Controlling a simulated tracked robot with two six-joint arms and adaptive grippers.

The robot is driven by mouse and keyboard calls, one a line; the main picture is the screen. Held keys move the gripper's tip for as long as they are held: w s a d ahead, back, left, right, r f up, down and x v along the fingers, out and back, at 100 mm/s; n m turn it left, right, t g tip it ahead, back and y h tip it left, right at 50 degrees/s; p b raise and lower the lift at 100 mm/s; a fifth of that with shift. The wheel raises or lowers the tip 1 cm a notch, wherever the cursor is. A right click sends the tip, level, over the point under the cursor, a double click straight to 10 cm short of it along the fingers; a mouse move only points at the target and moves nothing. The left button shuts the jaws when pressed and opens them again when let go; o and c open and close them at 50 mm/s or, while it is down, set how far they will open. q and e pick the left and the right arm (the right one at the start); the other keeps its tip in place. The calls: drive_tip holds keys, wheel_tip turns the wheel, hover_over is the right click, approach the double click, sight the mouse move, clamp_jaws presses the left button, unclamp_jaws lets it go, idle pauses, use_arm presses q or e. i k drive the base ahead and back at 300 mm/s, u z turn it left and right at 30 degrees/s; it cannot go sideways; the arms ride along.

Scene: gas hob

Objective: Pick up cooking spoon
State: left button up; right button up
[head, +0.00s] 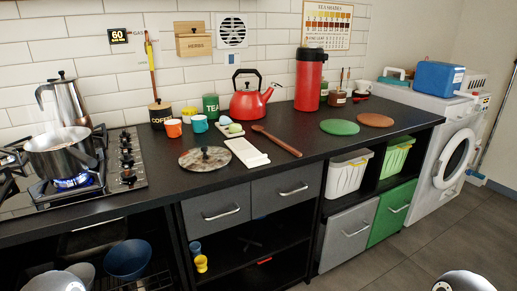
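The cooking spoon (280,142) is brown and looks wooden. It lies flat on the dark worktop (310,138), just right of a white board (247,153), with one end toward the kettle and the other toward the front edge. Nothing covers it. Neither of my grippers shows in the head view. Only rounded pale parts, probably of my arms, show at the bottom left and bottom right edges.
A red kettle (248,103) stands behind the spoon. A pan lid (205,158) lies to the left, green (340,127) and brown (376,120) round mats to the right. A steel pot (58,158) sits over a lit blue flame on the hob (127,158).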

sight(257, 128)
drive_tip(key=k, duration=0.25)
drive_tip(key=z, duration=0.15)
drive_tip(key=i, duration=0.85)
drive_tip(key=u, duration=0.05)
drive_tip(key=k, duration=0.5)
drive_tip(key=z, duration=0.5)
drive_tip(key=i, duration=0.7)
drive_tip(key=z, duration=0.2)
